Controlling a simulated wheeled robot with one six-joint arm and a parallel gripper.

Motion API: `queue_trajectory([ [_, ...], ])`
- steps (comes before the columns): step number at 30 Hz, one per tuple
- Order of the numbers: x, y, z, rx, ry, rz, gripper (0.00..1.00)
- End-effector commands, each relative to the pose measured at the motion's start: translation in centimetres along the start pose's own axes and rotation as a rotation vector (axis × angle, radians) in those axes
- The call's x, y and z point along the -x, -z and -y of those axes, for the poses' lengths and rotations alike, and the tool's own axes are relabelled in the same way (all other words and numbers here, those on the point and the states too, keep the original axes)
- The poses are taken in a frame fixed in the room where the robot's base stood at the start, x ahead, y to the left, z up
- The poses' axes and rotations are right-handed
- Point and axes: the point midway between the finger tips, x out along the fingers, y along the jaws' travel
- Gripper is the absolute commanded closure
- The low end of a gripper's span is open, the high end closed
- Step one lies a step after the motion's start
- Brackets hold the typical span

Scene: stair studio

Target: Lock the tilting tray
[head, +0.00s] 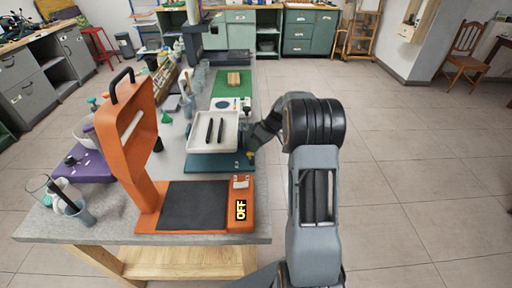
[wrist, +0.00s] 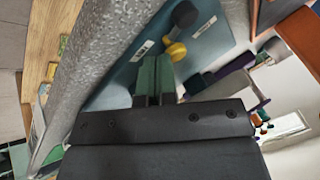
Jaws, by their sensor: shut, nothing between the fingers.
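The tilting tray (head: 229,122) is a shallow white tray with two dark bars lying in it. It sits above a teal base plate (head: 220,162) on the grey table; I cannot tell its exact tilt. The plate fills much of the wrist view (wrist: 122,78). It carries a yellow knob (wrist: 176,52) and a black knob (wrist: 185,14) with small white labels. My gripper reaches to the plate's right side in the head view, mostly hidden by my arm. In the wrist view my gripper (wrist: 154,72) is shut and empty, its green fingers close beside the yellow knob; contact is unclear.
An orange stand (head: 136,140) with a black pad and an OFF display is in front of the tray. A purple board (head: 90,166) and cups (head: 75,209) are at left. A green mat (head: 226,88) lies behind. The floor right of the table is clear.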

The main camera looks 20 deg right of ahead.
Motion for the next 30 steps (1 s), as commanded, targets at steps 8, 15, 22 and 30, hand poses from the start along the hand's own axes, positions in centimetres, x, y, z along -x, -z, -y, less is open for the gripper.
queue_trajectory([
  [8,-0.5,0.5,0.1,0.108,0.05,0.051,1.0],
  [15,-0.9,1.1,0.5,0.237,0.11,0.112,1.0],
  [22,-1.3,1.6,0.9,0.232,0.108,0.109,1.0],
  [30,-1.4,1.8,1.2,0.23,0.107,0.108,1.0],
])
